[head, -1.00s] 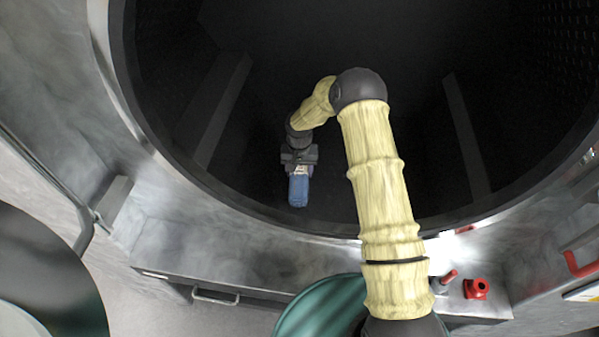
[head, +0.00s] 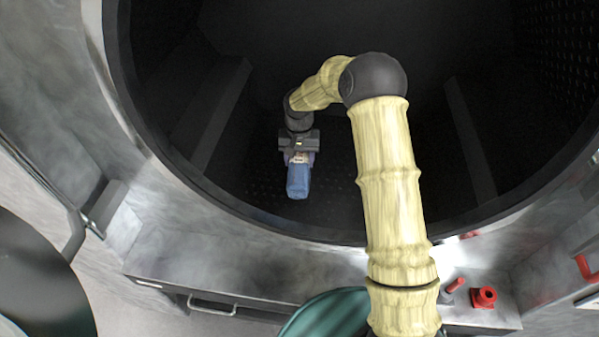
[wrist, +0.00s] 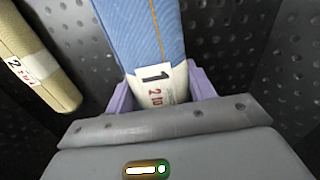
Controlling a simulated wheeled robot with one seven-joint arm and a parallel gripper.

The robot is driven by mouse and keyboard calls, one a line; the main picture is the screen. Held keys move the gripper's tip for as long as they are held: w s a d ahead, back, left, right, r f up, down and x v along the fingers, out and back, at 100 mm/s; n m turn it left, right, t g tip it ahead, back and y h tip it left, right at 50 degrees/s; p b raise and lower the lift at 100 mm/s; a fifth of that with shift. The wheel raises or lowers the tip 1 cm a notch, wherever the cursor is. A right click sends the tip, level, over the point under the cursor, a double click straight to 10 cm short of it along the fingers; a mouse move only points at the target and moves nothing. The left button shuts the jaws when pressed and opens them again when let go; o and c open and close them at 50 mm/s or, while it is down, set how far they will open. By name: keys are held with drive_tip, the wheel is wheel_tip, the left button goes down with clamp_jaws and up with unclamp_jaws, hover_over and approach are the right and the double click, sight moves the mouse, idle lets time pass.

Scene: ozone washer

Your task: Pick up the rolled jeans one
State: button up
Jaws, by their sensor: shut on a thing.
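The rolled jeans (head: 298,181) are a blue denim roll with a pale numbered label at one end. In the head view they hang below my gripper (head: 299,157), inside the dark drum. In the wrist view the blue roll (wrist: 142,40) has an orange seam and stretches away from the jaws. My gripper (wrist: 160,98) is shut on the label end, with purple fingers on both sides of it. The far end of the roll is cut off in the wrist view.
A tan roll (wrist: 35,62) with a numbered label lies left of the jeans in the wrist view, against the perforated drum wall (wrist: 230,50). The metal drum rim (head: 215,207) curves around the opening. Dark ribs (head: 220,115) run along the drum's inside. A red knob (head: 484,297) sits at lower right.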

drive_tip(key=shift+a+r, duration=0.1)
drive_tip(key=shift+r, duration=0.85)
drive_tip(key=shift+w+f, duration=0.1)
drive_tip(key=shift+f+b, duration=0.45)
drive_tip(key=shift+b, duration=0.2)
drive_tip(key=shift+r, duration=0.1)
